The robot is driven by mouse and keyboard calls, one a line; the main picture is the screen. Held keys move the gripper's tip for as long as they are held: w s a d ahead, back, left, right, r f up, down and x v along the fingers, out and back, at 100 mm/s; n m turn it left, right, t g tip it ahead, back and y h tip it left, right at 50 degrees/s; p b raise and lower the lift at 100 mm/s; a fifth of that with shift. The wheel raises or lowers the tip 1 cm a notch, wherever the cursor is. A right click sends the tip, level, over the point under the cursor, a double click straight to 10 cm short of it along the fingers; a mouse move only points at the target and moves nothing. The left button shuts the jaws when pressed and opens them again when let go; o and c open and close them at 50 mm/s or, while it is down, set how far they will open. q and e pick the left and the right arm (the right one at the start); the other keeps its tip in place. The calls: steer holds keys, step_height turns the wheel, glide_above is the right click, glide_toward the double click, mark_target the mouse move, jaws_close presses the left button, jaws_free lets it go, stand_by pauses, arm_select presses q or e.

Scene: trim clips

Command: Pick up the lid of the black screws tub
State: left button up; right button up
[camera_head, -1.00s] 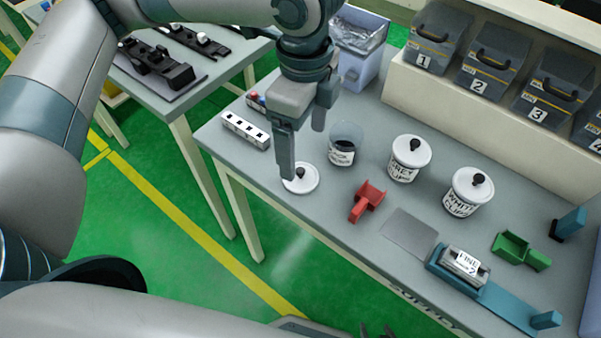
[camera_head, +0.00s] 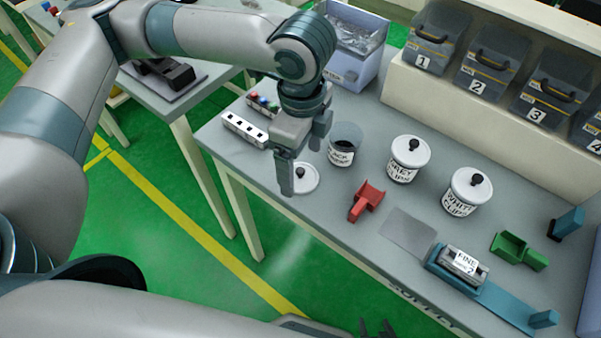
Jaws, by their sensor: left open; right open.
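The lid (camera_head: 310,183) is a white disc with a black knob (camera_head: 300,173). It lies on the table near its front edge, apart from the screws tub. My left gripper (camera_head: 301,171) is open, pointing down at the lid. One finger hides the lid's left side, and the knob shows between the fingers; I cannot tell whether they touch it. My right gripper (camera_head: 377,329) is open and empty at the bottom edge, mostly out of view.
A red scoop (camera_head: 367,200) lies right of the lid. Two lidded white tubs, grey clips (camera_head: 409,158) and white clips (camera_head: 467,192), stand further right. A white slotted block (camera_head: 246,130) is left of the lid.

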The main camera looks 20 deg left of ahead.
mark_target(301, 170)
arm_select(q)
steer(key=shift+w+a+f, duration=0.15)
steer(key=shift+f, duration=1.5)
steer(key=c, duration=1.1)
